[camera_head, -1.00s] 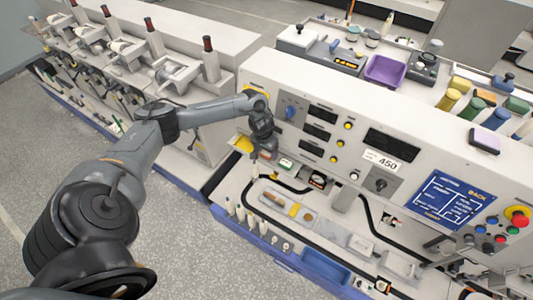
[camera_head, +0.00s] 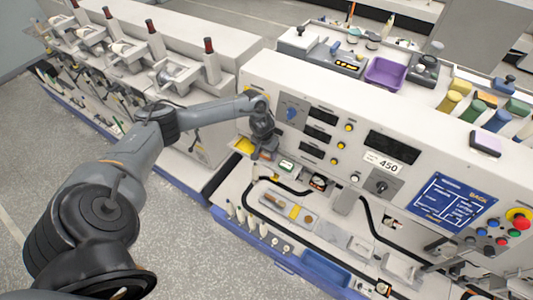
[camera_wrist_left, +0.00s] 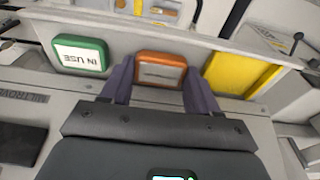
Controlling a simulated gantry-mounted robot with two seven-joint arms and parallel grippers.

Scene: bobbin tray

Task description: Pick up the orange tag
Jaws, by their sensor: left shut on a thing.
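The orange tag (camera_wrist_left: 161,69) is a rounded rectangle with a grey face, and it shows between the two fingers of my left gripper (camera_wrist_left: 159,82) in the left wrist view. The fingers close on its left and right sides. My right gripper is not in view.
A white tray (camera_head: 290,208) with small parts lies below. The console (camera_head: 330,95) rises behind with knobs and displays.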

